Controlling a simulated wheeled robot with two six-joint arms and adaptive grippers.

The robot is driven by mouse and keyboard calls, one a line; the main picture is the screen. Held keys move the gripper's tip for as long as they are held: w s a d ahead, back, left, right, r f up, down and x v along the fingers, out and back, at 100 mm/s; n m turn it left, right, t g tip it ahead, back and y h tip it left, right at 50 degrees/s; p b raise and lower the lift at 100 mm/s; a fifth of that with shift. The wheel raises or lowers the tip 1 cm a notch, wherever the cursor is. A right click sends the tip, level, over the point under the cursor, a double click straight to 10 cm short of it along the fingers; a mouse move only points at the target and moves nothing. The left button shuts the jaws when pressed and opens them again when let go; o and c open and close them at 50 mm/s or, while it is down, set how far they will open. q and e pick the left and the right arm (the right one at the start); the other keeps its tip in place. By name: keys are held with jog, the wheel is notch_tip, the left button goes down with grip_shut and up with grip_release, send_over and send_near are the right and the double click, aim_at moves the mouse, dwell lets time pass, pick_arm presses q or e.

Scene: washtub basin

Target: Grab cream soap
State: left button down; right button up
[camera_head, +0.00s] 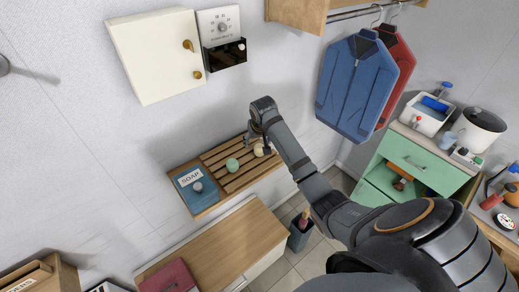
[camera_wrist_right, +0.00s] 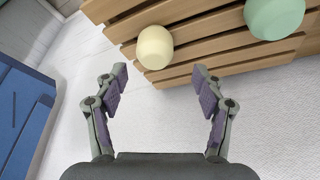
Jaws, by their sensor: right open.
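The cream soap (camera_head: 258,150) is a small rounded ball on the slatted wooden rack (camera_head: 243,180) on the wall. My right gripper (camera_head: 259,142) is at the cream soap, with its fingers spread and empty. In the right wrist view the cream soap (camera_wrist_right: 155,47) lies on the slats (camera_wrist_right: 215,45), just beyond and between the open fingertips (camera_wrist_right: 159,76), apart from them. A mint-green soap (camera_head: 232,165) sits on the rack beside it, and it also shows in the right wrist view (camera_wrist_right: 274,15). My left gripper is not in view.
A blue box labelled SOAP (camera_head: 190,196) is at the rack's left end. A white wall cabinet (camera_head: 150,60) and a dial panel (camera_head: 219,20) are above. A blue jacket (camera_head: 350,90) hangs right of the gripper. A wooden counter (camera_head: 215,250) is below.

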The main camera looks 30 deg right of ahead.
aim_at(260, 146)
jog(key=f+p, duration=0.1)
jog(key=f, duration=0.1)
jog(key=f+p, duration=0.1)
jog(key=shift+w+d+f, duration=0.1)
jog(key=shift+d+f, duration=0.3)
jog(key=shift+w+d+f, duration=0.1)
jog(key=shift+w+f, duration=0.15)
jog(key=shift+f, duration=0.25)
jog(key=shift+r, duration=0.1)
jog(key=c, duration=1.2)
jog(key=shift+c, duration=0.3)
